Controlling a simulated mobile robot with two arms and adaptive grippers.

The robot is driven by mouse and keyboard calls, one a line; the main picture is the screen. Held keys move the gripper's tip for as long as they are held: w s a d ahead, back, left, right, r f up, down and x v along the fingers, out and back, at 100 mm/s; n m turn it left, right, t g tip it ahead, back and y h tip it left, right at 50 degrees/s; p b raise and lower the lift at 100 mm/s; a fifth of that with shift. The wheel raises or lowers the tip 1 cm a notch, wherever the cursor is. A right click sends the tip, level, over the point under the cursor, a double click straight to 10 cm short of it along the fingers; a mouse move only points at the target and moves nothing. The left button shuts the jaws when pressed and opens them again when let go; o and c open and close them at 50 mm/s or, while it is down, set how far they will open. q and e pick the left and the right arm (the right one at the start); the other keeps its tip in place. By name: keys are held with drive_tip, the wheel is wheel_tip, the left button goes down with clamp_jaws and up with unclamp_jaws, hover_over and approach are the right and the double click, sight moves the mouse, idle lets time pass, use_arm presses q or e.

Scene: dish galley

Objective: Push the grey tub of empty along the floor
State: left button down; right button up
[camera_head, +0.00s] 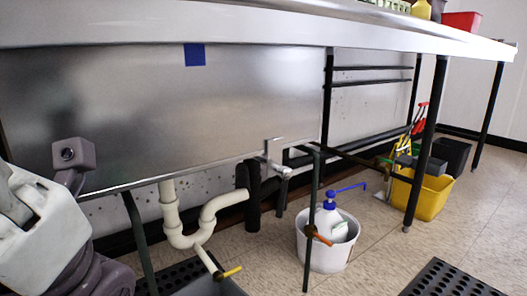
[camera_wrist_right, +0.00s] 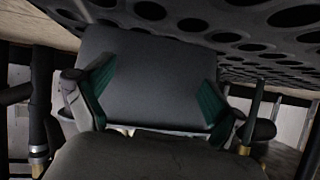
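The grey tub (camera_head: 212,288) shows only as a dark grey corner at the bottom edge of the head view, on the floor under the sink near the white drain pipe. Most of it is cut off, and I cannot see its contents. In the right wrist view a broad dark grey face, which looks like the tub (camera_wrist_right: 150,75), fills the middle. My right gripper (camera_wrist_right: 152,100) is open, its green-padded fingers spread apart before that face. I cannot tell whether they touch it. My left gripper is not in view.
A steel sink (camera_head: 190,110) stands on dark legs. A white bucket (camera_head: 327,255) with a blue-topped bottle stands right of the tub. A yellow bucket (camera_head: 425,195) is farther back. Black perforated mats (camera_head: 450,281) lie on the floor.

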drive_tip(key=shift+s+d+r+p, duration=0.15)
drive_tip(key=shift+s+d+p, duration=0.55)
drive_tip(key=shift+s, duration=0.2)
drive_tip(key=shift+s+d+r+p, duration=0.1)
drive_tip(key=shift+s+d+p, duration=0.6)
drive_tip(key=shift+s, duration=0.25)
drive_tip(key=shift+s+d+r+p, duration=0.15)
drive_tip(key=shift+s+d+p, duration=0.45)
drive_tip(key=shift+s+p, duration=0.25)
drive_tip(key=shift+s+d+p, duration=0.4)
drive_tip(key=shift+s+d, duration=0.2)
drive_tip(key=shift+s, duration=0.3)
drive_tip(key=shift+s+d+r+p, duration=0.1)
drive_tip(key=shift+s+d+p, duration=0.45)
drive_tip(key=shift+s, duration=0.2)
drive_tip(key=shift+s+d+r+p, duration=0.1)
drive_tip(key=shift+s+d+p, duration=0.4)
drive_tip(key=shift+s, duration=0.2)
drive_tip(key=shift+s+d, duration=0.2)
drive_tip(key=shift+s, duration=0.05)
